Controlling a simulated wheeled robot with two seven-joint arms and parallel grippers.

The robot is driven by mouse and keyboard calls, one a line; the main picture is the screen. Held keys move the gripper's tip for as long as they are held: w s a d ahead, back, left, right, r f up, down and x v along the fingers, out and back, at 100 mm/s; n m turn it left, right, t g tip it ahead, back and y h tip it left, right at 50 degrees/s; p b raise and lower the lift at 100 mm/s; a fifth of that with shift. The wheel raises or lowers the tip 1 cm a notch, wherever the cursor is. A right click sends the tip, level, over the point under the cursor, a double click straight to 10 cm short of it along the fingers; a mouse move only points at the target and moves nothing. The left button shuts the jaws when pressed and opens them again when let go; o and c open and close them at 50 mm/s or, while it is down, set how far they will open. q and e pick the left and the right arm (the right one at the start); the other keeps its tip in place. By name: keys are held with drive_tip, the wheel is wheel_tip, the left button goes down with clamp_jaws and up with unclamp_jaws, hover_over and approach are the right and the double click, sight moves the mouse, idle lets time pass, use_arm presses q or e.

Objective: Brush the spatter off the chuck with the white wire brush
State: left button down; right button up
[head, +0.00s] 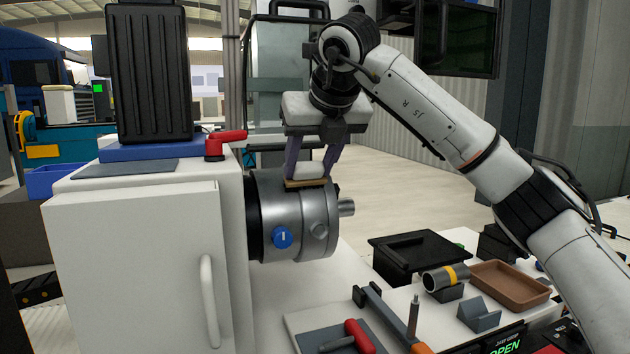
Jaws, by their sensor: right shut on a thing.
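The chuck (290,222) is a grey metal cylinder on the right side of the white machine housing, with a blue round mark on its side and a short shaft at its right end. My right gripper (309,170) points down above it and is shut on the white wire brush (308,173). The brush's tan underside is at the top of the chuck and looks to be touching it. The gripper's fingers hide part of the brush. I cannot make out spatter on the chuck. My left gripper is not in view.
A red lever (225,142) stands on the housing left of the chuck. On the bench at lower right are a black box (418,250), a brown tray (509,286), a yellow-banded cylinder (446,277) and a red-handled tool (357,336). Bare bench lies below the chuck.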

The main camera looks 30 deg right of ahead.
idle(0.3)
drive_tip(key=d, duration=0.2)
drive_tip(key=s+d, duration=0.1)
drive_tip(key=d, duration=0.1)
drive_tip(key=shift+d, duration=0.15)
idle(0.4)
drive_tip(key=shift+v, duration=1)
drive_tip(key=v, duration=0.4)
